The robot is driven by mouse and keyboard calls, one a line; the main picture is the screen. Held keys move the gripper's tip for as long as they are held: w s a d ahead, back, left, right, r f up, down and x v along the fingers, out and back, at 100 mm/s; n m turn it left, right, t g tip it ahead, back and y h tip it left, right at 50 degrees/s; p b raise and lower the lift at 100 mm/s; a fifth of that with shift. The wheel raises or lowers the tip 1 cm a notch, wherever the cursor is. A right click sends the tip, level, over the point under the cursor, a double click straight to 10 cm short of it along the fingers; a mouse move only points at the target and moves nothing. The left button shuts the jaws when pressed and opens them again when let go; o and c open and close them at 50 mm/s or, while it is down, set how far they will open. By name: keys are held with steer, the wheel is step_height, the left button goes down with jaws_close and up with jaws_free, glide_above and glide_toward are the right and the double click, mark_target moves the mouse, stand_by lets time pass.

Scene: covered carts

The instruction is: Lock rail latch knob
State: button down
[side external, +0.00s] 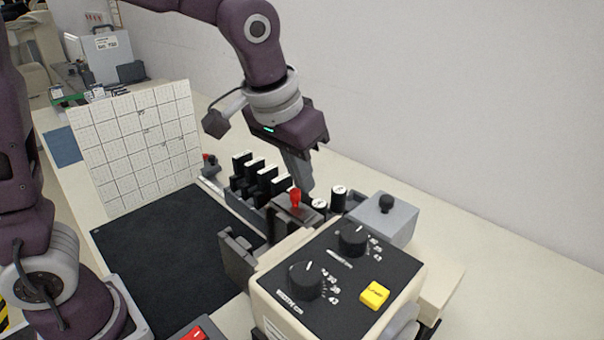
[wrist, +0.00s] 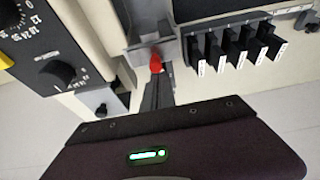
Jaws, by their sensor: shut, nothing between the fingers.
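A red knob (side external: 296,198) stands upright on a dark grey block in the middle of the side view. It also shows in the wrist view (wrist: 156,62). It looks like the rail latch knob, though no label on it can be read. My gripper (side external: 306,193) points down, with its fingers shut and empty. The fingertips are right beside the red knob, on its far right side in the side view. In the wrist view my fingertips (wrist: 164,72) overlap the knob's edge. I cannot tell whether they touch it.
A row of black levers (side external: 262,175) stands close on the left. A beige console (side external: 330,262) with dials and a yellow button is in front. A grey box (side external: 380,220) with a black knob is to the right. A black mat (side external: 170,255) is clear.

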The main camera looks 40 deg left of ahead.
steer(key=shift+s, duration=1.25)
steer(key=w, duration=0.5)
step_height(320, 180, up, 10)
glide_above(295, 190)
steer(key=shift+f, duration=0.2)
